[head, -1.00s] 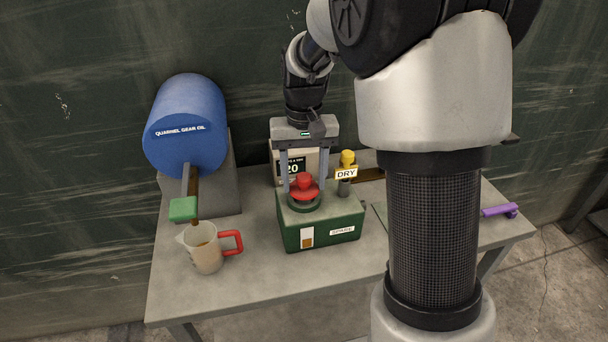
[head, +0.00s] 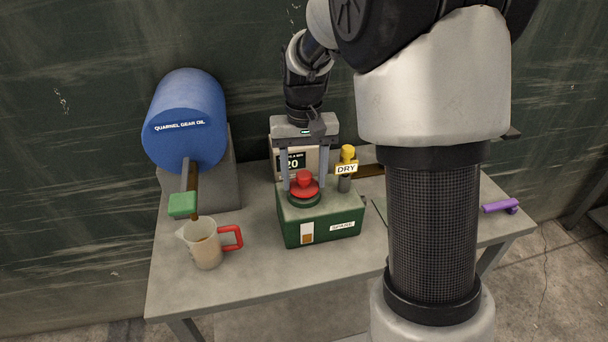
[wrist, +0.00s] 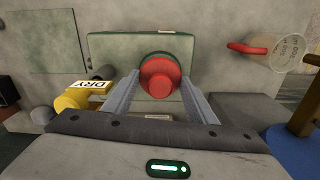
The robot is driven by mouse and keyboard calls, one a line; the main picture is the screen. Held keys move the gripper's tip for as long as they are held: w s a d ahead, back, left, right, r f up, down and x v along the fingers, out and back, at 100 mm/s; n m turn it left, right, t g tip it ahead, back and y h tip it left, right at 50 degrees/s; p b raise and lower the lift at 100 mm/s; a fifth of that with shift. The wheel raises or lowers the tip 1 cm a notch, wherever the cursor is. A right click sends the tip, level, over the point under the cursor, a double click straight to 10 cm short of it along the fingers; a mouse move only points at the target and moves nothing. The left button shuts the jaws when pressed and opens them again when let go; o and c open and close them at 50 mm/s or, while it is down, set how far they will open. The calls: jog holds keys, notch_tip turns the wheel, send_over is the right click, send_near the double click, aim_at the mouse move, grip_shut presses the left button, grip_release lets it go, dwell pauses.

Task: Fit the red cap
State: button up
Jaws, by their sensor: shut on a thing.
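The red cap (head: 304,186) sits upright over the dark round neck on top of the green box (head: 322,228), which bears a sight window and a small label. My gripper (head: 304,184) reaches down from above, its two grey fingers on either side of the cap, shut on it. In the wrist view the red cap (wrist: 160,78) shows between the fingertips, with the green box (wrist: 112,50) behind it. Whether the cap is fully seated on the neck cannot be told.
A blue oil drum (head: 187,120) with a green-handled tap (head: 183,205) stands at left, above a jug with a red handle (head: 205,245). A purple object (head: 500,206) lies at the table's right.

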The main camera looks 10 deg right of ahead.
jog(key=shift+f+b, duration=0.4)
jog(key=shift+f, duration=0.35)
jog(key=o, duration=1.1)
jog(key=shift+o, duration=0.2)
jog(key=shift+r, duration=0.1)
notch_tip(320, 180, up, 17)
jog(key=p, duration=0.3)
jog(key=s+r+t+p, duration=0.2)
jog(key=s+r+p, duration=0.3)
jog(key=s+r, duration=0.4)
jog(key=s+f+n+t+p, duration=0.1)
jog(key=s+t+p, duration=0.2)
jog(key=s, duration=0.9)
jog(key=shift+f+t+p, duration=0.3)
jog(key=shift+f+p, duration=0.1)
jog(key=shift+p, duration=0.05)
